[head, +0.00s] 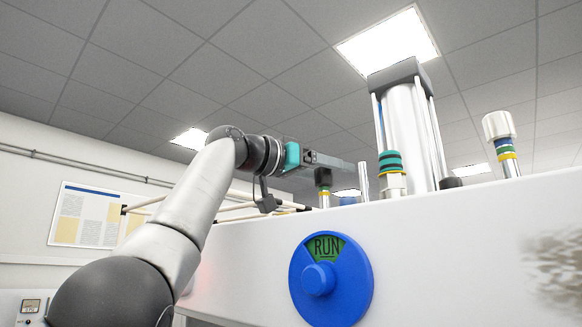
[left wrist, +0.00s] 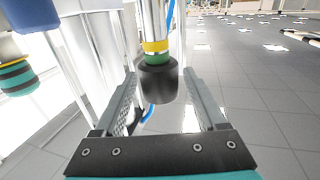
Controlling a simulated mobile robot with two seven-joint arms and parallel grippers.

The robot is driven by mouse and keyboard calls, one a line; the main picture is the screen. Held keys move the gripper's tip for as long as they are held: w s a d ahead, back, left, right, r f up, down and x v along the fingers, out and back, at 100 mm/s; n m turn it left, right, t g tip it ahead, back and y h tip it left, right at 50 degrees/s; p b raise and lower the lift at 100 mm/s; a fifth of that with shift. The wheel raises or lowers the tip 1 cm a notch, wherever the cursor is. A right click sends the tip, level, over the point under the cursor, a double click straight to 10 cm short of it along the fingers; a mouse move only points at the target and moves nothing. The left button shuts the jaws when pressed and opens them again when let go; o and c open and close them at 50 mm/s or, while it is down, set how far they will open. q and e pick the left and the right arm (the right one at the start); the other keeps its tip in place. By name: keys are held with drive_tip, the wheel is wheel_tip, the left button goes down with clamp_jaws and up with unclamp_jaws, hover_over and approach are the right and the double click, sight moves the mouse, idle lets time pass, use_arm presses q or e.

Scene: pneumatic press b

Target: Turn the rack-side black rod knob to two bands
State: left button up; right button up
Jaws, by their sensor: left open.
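The black rod knob (left wrist: 157,82) shows in the left wrist view, with a green band and a yellow band beside it on a metal rod. In the head view the same dark knob (head: 323,177) stands on the panel's top edge, near the pale rack bars. My left gripper (head: 338,163) is open, with its fingers at the knob. In the left wrist view the knob lies between the two fingertips, with a small gap visible on each side. Whether a finger touches it I cannot tell. My right gripper is not in view.
A teal-and-black banded knob (head: 390,162), a steel cylinder (head: 408,135) and a silver-topped rod knob (head: 498,126) stand to the right. A blue RUN dial (head: 331,280) is on the white panel front (head: 450,260). Pale rack bars (head: 240,208) are behind my left arm.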

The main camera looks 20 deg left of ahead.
use_arm(q)
drive_tip(key=b+v, duration=0.5)
drive_tip(key=v, duration=0.9)
drive_tip(key=shift+w, duration=0.15)
